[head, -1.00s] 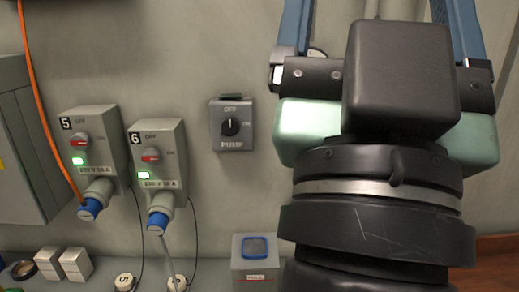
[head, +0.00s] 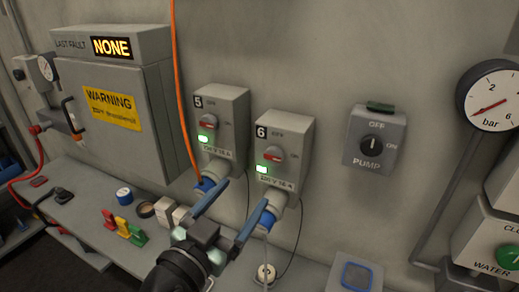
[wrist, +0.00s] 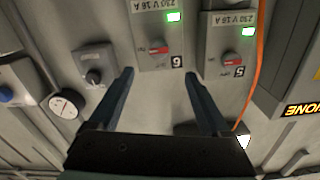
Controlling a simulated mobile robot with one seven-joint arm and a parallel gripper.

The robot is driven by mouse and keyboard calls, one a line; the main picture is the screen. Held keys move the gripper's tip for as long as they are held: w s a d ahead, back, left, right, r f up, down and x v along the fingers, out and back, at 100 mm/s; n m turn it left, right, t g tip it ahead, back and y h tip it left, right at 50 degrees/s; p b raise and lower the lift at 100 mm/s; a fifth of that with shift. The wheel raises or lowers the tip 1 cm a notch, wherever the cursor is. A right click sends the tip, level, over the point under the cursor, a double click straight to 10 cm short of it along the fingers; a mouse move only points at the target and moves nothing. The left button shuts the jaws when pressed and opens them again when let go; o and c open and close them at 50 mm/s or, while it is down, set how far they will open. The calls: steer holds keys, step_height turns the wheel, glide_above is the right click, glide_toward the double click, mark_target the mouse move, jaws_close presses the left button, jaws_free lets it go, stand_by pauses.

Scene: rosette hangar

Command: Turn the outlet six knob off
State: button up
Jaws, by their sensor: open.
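The outlet six box (head: 284,150) is grey, marked 6, and fixed to the wall, with a red knob (head: 273,155) on its front. The knob's red bar lies roughly sideways, toward ON, and a green light (head: 262,169) glows below it. A blue plug (head: 265,217) sits in its socket. In the wrist view the box is upside down, with its red knob (wrist: 158,50) beyond and between my fingertips. My gripper (head: 246,201) is open and empty, below and in front of the boxes. It also shows in the wrist view (wrist: 160,74), apart from the knob.
The outlet five box (head: 221,118), also lit green, stands close on the left with an orange cable (head: 176,100). The pump switch (head: 374,139) is on the right. A warning cabinet (head: 112,110) stands left. Small blocks and colored clips lie on the shelf below.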

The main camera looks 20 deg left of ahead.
mark_target(272, 157)
steer(key=w+p, duration=0.1)
steer(key=w, duration=0.2)
steer(key=w+p, duration=0.1)
steer(key=w, duration=0.3)
steer(key=w+p, duration=0.2)
steer(key=w, duration=0.2)
steer(key=shift+d+r, duration=0.2)
steer(key=shift+d, duration=0.1)
steer(key=shift+w+d+f+p, duration=0.1)
steer(key=shift+w+p, duration=0.2)
steer(key=shift+w, duration=0.45)
jaws_close()
